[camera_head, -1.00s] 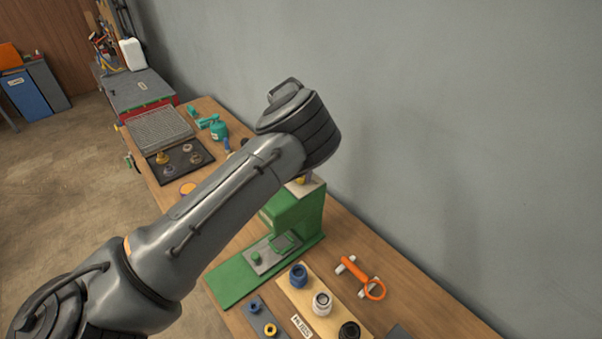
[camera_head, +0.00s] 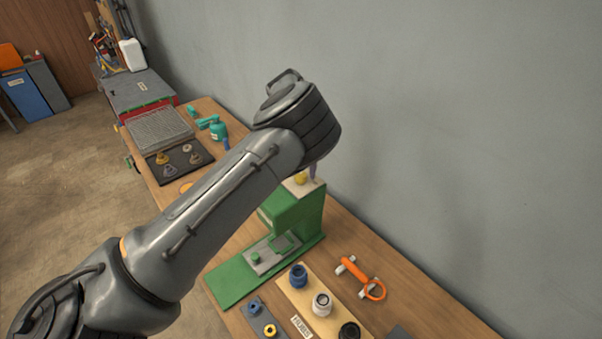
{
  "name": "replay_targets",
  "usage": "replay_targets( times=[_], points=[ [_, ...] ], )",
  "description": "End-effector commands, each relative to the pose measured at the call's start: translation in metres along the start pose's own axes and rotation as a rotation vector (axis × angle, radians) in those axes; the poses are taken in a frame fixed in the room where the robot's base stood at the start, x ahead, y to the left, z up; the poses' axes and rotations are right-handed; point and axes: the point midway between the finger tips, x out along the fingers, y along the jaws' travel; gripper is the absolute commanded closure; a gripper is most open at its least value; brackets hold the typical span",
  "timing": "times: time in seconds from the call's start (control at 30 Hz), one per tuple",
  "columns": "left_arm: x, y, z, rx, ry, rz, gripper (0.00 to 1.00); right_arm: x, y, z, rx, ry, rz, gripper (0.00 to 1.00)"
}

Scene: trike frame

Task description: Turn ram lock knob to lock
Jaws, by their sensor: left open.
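The green press (camera_head: 292,212) stands on the bench, partly behind my left arm. A small yellow part (camera_head: 300,178), which looks like the ram lock knob, shows on its pale top. A purple piece (camera_head: 312,173) stands upright right beside the yellow part; I cannot tell whether it belongs to the press or to my gripper. My left arm crosses the view from the lower left, and its wrist is above the press top. My left gripper (camera_head: 306,174) is open and mostly hidden below the wrist; contact with the knob cannot be seen. My right gripper is out of view.
A wooden hub board (camera_head: 291,302) and a small grey tray (camera_head: 254,307) lie in front of the press. An orange tool (camera_head: 357,273) rests to the right. A dark parts tray (camera_head: 180,160) lies farther back. The grey wall borders the bench on the right.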

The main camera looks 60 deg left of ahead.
Motion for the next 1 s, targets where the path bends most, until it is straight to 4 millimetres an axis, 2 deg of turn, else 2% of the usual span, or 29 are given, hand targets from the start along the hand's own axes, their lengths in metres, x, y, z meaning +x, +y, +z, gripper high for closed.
replay_targets(
  times=[0.3, 0.5, 0.7, 1.0],
  points=[
    [-0.055, 0.000, 0.001, -0.001, -0.004, -0.002, 0.35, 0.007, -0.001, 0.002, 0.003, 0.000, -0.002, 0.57],
    [-0.079, 0.000, 0.000, -0.001, -0.002, -0.001, 0.35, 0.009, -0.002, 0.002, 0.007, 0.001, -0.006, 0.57],
    [-0.087, 0.001, 0.000, -0.002, -0.001, 0.000, 0.35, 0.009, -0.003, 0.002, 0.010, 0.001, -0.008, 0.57],
    [-0.088, 0.001, 0.000, -0.002, 0.000, 0.000, 0.35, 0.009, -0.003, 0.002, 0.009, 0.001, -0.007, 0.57]
  ],
)
